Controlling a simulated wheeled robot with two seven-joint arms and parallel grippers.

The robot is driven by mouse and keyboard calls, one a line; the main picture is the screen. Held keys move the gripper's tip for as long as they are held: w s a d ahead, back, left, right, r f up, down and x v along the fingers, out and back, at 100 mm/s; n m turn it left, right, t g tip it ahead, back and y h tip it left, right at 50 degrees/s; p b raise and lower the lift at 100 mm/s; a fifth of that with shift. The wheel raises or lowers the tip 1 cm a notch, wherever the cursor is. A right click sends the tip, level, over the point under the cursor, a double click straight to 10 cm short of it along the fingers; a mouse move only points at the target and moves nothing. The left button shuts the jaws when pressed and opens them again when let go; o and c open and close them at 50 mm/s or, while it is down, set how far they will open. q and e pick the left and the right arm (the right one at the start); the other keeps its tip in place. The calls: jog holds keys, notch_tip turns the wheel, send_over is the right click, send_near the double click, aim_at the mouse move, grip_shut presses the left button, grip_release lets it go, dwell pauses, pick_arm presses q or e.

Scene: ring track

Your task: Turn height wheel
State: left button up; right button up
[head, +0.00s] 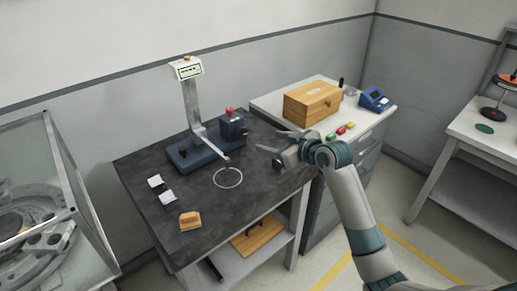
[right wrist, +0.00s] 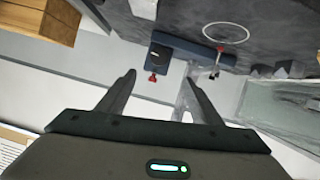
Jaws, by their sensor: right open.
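A measuring instrument with a dark blue base (head: 190,154) stands on the dark bench top. It has an upright grey column (head: 191,103) with a display head (head: 186,68) on top. A dark blue block (head: 232,127) with a red knob (head: 230,111) sits at its right; the knob also shows in the right wrist view (right wrist: 152,77), between the fingertips in the picture. I cannot make out for certain which part is the height wheel. My right gripper (head: 270,141) is open and empty, right of the block and apart from it. My left gripper is not in view.
The dark bench (head: 215,205) carries a white ring (head: 228,178), two small pale blocks and a tan block (head: 189,221). A white cabinet at right holds a wooden box (head: 312,102), coloured pieces and a blue device (head: 375,99). A glass-sided case (head: 85,205) stands at left.

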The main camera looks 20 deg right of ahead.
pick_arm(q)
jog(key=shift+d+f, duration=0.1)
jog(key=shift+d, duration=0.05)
pick_arm(e)
jog(key=shift+d, duration=0.1)
jog(key=p, duration=0.1)
send_near(243, 134)
jog(key=p+x, duration=0.1)
jog(key=x, duration=0.5)
jog(key=shift+w+f+p, duration=0.1)
jog(key=shift+w+p, duration=0.2)
jog(key=shift+p, duration=0.05)
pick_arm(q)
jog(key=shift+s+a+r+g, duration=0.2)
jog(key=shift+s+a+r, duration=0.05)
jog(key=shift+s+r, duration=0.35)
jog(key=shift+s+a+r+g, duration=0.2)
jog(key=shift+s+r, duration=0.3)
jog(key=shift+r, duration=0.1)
pick_arm(e)
jog(key=shift+x, duration=0.95)
jog(key=shift+c, duration=0.4)
jog(key=c, duration=1)
